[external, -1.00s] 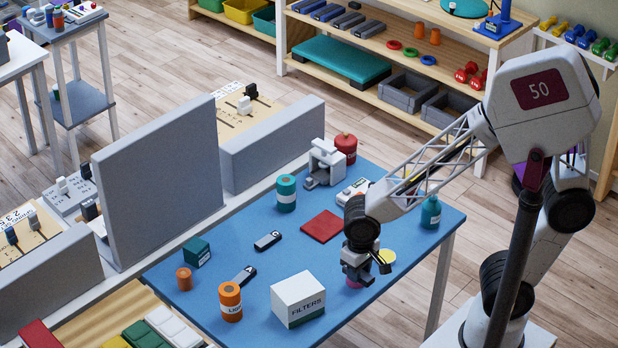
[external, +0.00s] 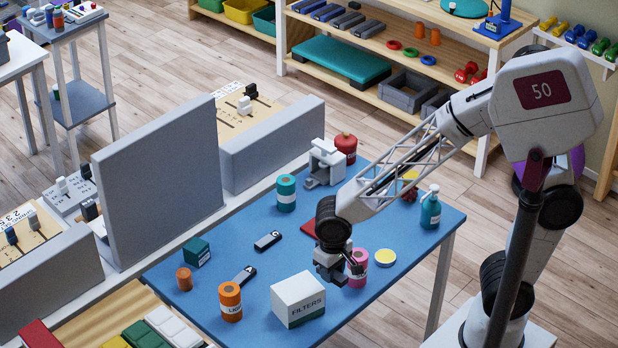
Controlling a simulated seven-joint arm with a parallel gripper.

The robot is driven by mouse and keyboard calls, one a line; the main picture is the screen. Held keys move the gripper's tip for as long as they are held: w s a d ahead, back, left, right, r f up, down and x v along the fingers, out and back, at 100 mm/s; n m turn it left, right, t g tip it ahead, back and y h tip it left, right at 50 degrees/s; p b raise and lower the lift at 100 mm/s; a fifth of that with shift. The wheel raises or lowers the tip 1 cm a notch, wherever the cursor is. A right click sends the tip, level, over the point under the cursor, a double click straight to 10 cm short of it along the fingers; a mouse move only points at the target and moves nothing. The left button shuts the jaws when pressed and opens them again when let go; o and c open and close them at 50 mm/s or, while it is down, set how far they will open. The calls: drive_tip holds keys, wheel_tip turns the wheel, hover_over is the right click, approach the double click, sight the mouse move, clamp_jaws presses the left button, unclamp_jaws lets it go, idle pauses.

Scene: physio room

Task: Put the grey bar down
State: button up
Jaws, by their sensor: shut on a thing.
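My gripper (external: 335,274) is over the blue table (external: 247,312), above its surface between the white FILTERS box and a pink can. It is shut on the grey bar, which is small here and hard to tell apart from the grey fingers. Whether the bar touches anything is unclear. Two small dark bars with light ends lie flat on the table, one near the middle (external: 267,240) and one nearer the orange can (external: 243,275).
The FILTERS box (external: 299,299) is just left of my gripper, the pink can (external: 358,268) just right. A yellow-topped round thing (external: 385,258), teal can (external: 286,193), orange can (external: 230,301) and teal bottle (external: 430,208) stand around. A red pad (external: 311,228) is partly hidden. Clear table lies left of it.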

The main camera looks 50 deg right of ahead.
hover_over(298, 287)
drive_tip(key=shift+a+f, duration=0.1)
drive_tip(key=shift+f, duration=0.3)
idle(0.4)
drive_tip(key=shift+f, duration=1.8)
drive_tip(key=o, duration=0.9)
drive_tip(key=shift+f, duration=0.1)
wheel_tip(298, 287, up, 12)
drive_tip(key=shift+r, duration=0.15)
